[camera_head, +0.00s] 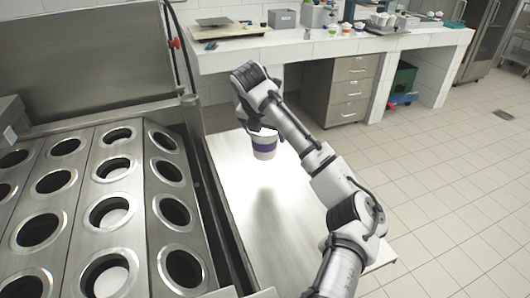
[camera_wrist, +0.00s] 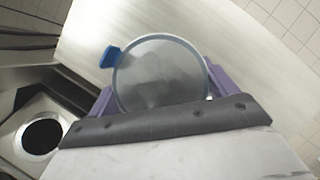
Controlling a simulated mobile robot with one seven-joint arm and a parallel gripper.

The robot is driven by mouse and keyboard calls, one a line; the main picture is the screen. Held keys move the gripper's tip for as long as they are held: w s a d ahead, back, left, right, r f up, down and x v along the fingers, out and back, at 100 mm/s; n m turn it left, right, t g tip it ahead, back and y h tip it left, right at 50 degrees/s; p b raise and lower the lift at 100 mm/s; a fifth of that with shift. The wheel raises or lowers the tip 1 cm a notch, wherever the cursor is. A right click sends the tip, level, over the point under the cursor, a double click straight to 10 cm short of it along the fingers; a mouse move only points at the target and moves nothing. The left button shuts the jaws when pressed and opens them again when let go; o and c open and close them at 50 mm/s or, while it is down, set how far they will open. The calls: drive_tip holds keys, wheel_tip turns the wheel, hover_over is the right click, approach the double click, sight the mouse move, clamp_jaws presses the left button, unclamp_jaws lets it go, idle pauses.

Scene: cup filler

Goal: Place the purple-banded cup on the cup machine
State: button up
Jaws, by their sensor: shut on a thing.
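The purple-banded cup (camera_head: 264,145) is white with a purple band and hangs upright below my gripper (camera_head: 258,128), above the metal side table. In the wrist view, the cup (camera_wrist: 160,72) shows its round translucent top with a blue tab at its upper left. My gripper is shut on the cup; its fingertips are mostly hidden behind the wrist and the cup. The cup machine (camera_head: 130,180) is at the left, a steel top with several rows of round holes. Its near corner with a hole (camera_wrist: 40,135) shows in the wrist view, left of the cup.
The metal side table (camera_head: 235,185) beside the machine is bare. A raised steel panel (camera_head: 80,50) stands behind the holes. A white counter (camera_head: 330,45) with boxes and small cups runs along the back, with a drawer cabinet (camera_head: 352,90) below. The tiled floor at right is clear.

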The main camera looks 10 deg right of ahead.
sight(258, 135)
wheel_tip(258, 135, down, 8)
drive_tip(key=shift+r+p, duration=0.1)
drive_tip(key=shift+p, duration=0.35)
drive_tip(key=o, duration=1.1)
drive_tip(key=b+v, duration=0.1)
drive_tip(key=v, duration=1.1)
